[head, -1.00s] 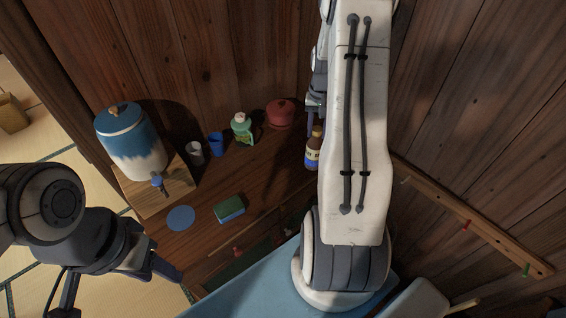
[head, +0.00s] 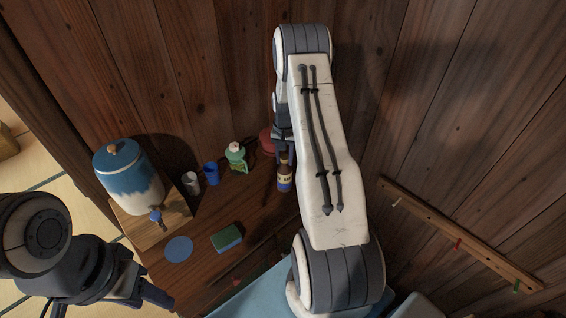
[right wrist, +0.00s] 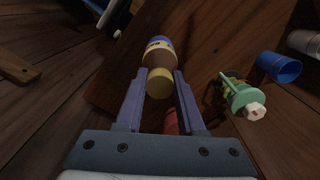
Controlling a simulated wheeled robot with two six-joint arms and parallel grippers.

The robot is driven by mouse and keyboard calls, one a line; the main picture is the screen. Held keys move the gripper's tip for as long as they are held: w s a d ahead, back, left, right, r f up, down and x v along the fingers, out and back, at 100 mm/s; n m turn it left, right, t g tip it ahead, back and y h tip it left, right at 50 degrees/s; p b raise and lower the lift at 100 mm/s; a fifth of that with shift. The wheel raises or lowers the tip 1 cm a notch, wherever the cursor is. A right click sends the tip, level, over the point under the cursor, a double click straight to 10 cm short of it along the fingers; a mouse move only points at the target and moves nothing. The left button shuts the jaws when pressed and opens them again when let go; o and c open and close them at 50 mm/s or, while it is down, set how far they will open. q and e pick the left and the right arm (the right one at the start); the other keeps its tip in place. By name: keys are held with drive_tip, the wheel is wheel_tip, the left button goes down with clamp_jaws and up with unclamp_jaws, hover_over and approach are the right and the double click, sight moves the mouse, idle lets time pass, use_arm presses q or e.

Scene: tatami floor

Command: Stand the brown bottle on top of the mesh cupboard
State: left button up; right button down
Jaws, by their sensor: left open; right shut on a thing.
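The brown bottle (head: 285,181), with a pale label and blue lower part, is in my right gripper (head: 284,150). In the right wrist view the bottle (right wrist: 158,50) has its pale cap between the two fingers (right wrist: 160,88). It looks roughly upright. The wooden cupboard top (head: 258,204) lies below it; dark green patches show on the cupboard's front, but I cannot make out mesh. I cannot tell whether the bottle's base touches the top. My left gripper (head: 150,294) is open and empty at the lower left, apart from the cupboard.
A blue-and-white jar with a tap (head: 126,178) stands on a wooden stand at left. A white cup (head: 191,183), blue cup (head: 211,173), green bottle (head: 236,158) and red pot (head: 266,142) line the back. A sponge (head: 227,238) and blue disc (head: 179,249) lie in front. A peg rail (head: 460,235) is at right.

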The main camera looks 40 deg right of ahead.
sight(283, 167)
drive_tip(key=shift+w+a+f, duration=0.15)
drive_tip(key=shift+w, duration=0.05)
wheel_tip(283, 167, down, 3)
drive_tip(key=shift+r+p, duration=0.1)
drive_tip(key=shift+p, duration=0.9)
drive_tip(key=shift+f, duration=0.7)
drive_tip(key=shift+f, duration=0.15)
drive_tip(key=c, duration=0.5)
unclamp_jaws()
